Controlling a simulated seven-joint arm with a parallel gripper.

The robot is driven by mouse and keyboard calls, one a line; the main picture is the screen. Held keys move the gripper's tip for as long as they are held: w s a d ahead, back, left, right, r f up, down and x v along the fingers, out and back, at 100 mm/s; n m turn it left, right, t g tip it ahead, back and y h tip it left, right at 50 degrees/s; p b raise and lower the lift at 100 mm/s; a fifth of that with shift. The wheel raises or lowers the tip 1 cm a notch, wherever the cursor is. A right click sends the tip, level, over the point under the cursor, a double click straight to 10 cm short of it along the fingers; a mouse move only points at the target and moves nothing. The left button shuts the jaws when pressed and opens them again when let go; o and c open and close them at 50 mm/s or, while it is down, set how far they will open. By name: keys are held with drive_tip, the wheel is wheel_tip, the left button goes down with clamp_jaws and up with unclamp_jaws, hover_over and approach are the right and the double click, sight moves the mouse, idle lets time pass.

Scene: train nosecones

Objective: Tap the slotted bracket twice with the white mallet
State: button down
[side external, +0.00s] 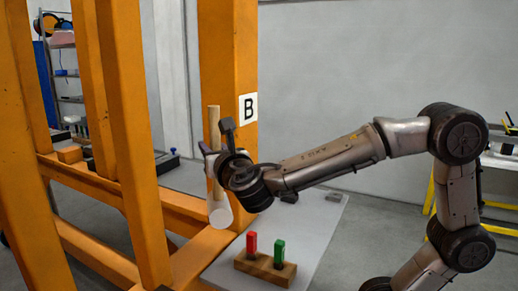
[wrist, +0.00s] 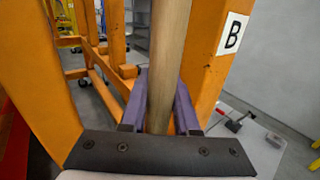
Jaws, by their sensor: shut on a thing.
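The white mallet has a pale wooden handle and a white head (side external: 220,213) at its lower end in the side view. My gripper (side external: 208,155) is shut on the handle, which stands nearly upright with the head hanging below. In the wrist view the handle (wrist: 168,50) runs between the two purple fingers of my gripper (wrist: 160,105); the head is out of sight there. The mallet is beside the orange frame and above the grey table's left part. I cannot make out a slotted bracket for certain in either view.
An orange frame (side external: 228,60) with a "B" label stands close behind my gripper. On the grey table (side external: 305,237) sits a wooden block (side external: 265,267) with a red peg (side external: 251,245) and a green peg (side external: 279,253). A small dark tool (wrist: 235,123) lies farther back.

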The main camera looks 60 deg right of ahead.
drive_tip(key=w+a+n+t+y, duration=0.2)
drive_tip(key=w+a+n+y, duration=0.15)
drive_tip(key=a, duration=0.75)
drive_tip(key=w+a+n+t+y, duration=0.1)
drive_tip(key=w+a+n+y, duration=0.3)
drive_tip(key=a, duration=0.7)
drive_tip(key=s+a+f+n+y, duration=0.1)
drive_tip(key=s+a+f+y, duration=0.1)
drive_tip(key=a, duration=0.7)
drive_tip(key=s+a+f+n+y, duration=0.1)
drive_tip(key=s+a+f+y, duration=0.2)
drive_tip(key=a, duration=0.7)
drive_tip(key=shift+s+f+y, duration=0.15)
drive_tip(key=shift+s+y, duration=0.45)
drive_tip(key=shift+y, duration=0.25)
